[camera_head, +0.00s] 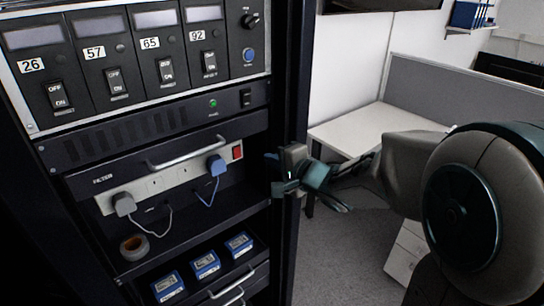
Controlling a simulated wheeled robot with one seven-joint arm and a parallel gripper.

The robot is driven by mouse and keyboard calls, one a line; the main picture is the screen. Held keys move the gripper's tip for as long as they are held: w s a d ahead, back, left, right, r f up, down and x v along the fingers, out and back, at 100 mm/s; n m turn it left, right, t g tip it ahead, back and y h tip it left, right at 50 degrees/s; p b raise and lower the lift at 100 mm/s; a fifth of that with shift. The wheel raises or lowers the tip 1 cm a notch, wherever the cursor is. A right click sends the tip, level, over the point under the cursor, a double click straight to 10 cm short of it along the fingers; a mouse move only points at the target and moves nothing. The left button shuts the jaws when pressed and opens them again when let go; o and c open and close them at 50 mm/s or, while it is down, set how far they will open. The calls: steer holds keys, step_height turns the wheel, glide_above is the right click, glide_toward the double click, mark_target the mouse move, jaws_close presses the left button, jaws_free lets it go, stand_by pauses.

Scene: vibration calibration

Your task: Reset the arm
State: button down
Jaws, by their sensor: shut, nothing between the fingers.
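My arm comes in from the right edge and reaches left across the picture. My gripper (283,172) is at the rack's right post, in front of it in the picture, and points left. It is shut and empty. The fingertips are small and partly hard to make out against the dark post. The equipment rack (296,85) fills the left half, with a top panel of labelled switches 26, 57, 65 and 92.
A power strip (172,178) holds a grey plug (123,204) and a blue plug (216,165). A tape roll (134,247) and several blue meters (206,264) sit on shelves below. A white desk (360,128) and grey partition (432,92) stand behind my arm.

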steer(key=s+d+f+n+g+h, duration=0.1)
steer(key=s+d+n+h, duration=0.15)
steer(key=d+h, duration=0.35)
steer(key=s+d+f+n+g+h, duration=0.1)
steer(key=s+d+h, duration=0.3)
steer(key=d, duration=0.3)
steer(key=s+f+n+g, duration=0.2)
steer(key=s+n+g, duration=0.1)
steer(key=s, duration=0.6)
steer(key=s+f+n+g, duration=0.2)
steer(key=s+n+g, duration=0.2)
steer(key=s, duration=0.5)
steer(key=shift+s+y, duration=0.2)
steer(key=shift+y, duration=0.2)
